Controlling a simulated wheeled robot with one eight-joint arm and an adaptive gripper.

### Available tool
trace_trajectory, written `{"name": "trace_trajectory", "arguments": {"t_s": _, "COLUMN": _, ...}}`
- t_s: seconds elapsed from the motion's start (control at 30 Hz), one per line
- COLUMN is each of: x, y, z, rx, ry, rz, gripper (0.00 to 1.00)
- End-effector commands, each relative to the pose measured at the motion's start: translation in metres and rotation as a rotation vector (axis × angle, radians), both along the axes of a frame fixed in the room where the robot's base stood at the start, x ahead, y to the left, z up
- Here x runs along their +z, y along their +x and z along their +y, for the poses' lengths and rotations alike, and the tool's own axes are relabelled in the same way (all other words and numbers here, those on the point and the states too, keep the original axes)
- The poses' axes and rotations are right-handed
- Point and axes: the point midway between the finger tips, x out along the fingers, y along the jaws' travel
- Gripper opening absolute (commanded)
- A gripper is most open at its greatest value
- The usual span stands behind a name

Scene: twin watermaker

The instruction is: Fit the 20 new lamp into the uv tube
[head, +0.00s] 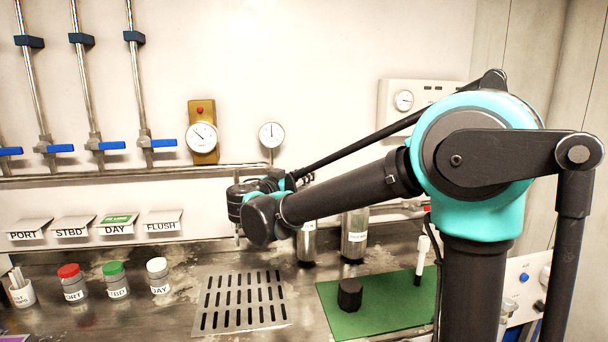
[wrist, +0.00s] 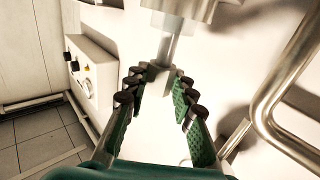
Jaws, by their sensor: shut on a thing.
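In the wrist view my gripper (wrist: 157,85) has its green-padded fingers closed at the tips on the pale wider end of a slim grey rod, which looks like the lamp (wrist: 165,48). The rod runs up to a metal fitting (wrist: 178,8) at the top edge, perhaps the uv tube. I cannot tell whether it is inside the fitting or only in front of it. In the head view my arm's wrist hides the fingers and the held lamp. A white rod with a dark lower end (head: 422,258) stands upright on the green mat (head: 400,312); I cannot read any number.
A black knob-like piece (head: 350,294) sits on the mat. Metal cylinders (head: 355,235) stand behind it. A slotted drain plate (head: 240,302) and capped jars (head: 72,283) are to the left. A bent metal pipe (wrist: 265,105) is close at right in the wrist view.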

Motion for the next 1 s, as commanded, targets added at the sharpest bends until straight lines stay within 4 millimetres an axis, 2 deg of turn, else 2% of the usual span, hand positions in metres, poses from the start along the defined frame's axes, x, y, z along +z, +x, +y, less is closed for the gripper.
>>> {"name": "trace_trajectory", "arguments": {"t_s": 1.0, "x": -0.023, "y": 0.000, "z": 0.000, "rx": 0.000, "ry": 0.000, "rz": 0.000, "gripper": 0.04}}
